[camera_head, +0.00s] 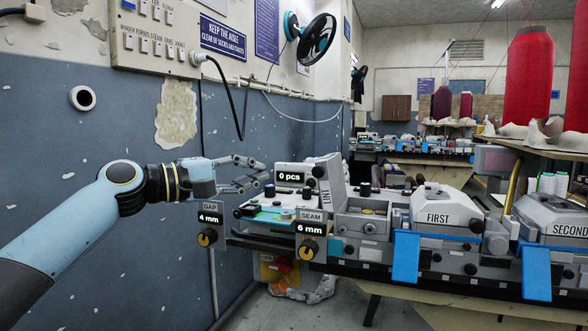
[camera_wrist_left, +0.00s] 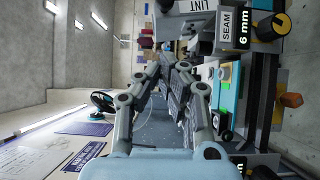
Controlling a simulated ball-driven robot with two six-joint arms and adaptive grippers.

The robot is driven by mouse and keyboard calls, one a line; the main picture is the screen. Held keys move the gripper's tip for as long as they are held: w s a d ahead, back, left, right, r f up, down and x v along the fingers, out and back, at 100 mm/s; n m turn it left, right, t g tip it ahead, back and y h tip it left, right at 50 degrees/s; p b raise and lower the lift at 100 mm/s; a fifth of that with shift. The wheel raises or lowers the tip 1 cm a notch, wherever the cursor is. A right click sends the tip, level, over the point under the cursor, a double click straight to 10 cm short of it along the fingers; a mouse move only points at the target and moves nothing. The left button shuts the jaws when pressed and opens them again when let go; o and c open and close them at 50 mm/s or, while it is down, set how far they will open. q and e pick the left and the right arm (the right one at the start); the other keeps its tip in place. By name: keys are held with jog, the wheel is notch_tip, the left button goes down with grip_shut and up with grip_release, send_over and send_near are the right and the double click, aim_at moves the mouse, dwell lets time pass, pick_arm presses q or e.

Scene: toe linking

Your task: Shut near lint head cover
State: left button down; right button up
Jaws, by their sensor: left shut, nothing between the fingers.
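The near lint head (camera_head: 368,218) is a grey box on the machine rail, left of the head marked FIRST. In the left wrist view, a grey part marked LINT (camera_wrist_left: 203,8) shows at the top edge, cut off by the frame. My left gripper (camera_head: 261,173) is shut and empty, left of the raised cover and apart from it. Its fingers (camera_wrist_left: 178,70) come together in the left wrist view. My right gripper is not in view.
The 0 pcs display (camera_head: 291,177) stands between my left gripper and the cover. The GAP knob (camera_head: 207,237) and SEAM knob (camera_head: 308,249) are at the front. The FIRST head (camera_head: 440,206) and SECOND head (camera_head: 556,219) stand to the right. A blue wall (camera_head: 110,240) is behind my left arm.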

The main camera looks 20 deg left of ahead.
aim_at(317, 164)
pick_arm(q)
jog(key=w+d, duration=0.4)
jog(key=d, duration=0.2)
jog(key=shift+d+p, duration=0.3)
jog(key=shift+p, duration=0.1)
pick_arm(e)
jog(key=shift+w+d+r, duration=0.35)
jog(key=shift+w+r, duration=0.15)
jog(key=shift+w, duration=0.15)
pick_arm(q)
jog(key=shift+r, duration=0.1)
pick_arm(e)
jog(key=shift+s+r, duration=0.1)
pick_arm(q)
jog(key=shift+s+d+r+m+p, duration=0.15)
jog(key=shift+d+r+m+p, duration=0.15)
jog(key=shift+d, duration=0.05)
jog(key=shift+g, duration=0.3)
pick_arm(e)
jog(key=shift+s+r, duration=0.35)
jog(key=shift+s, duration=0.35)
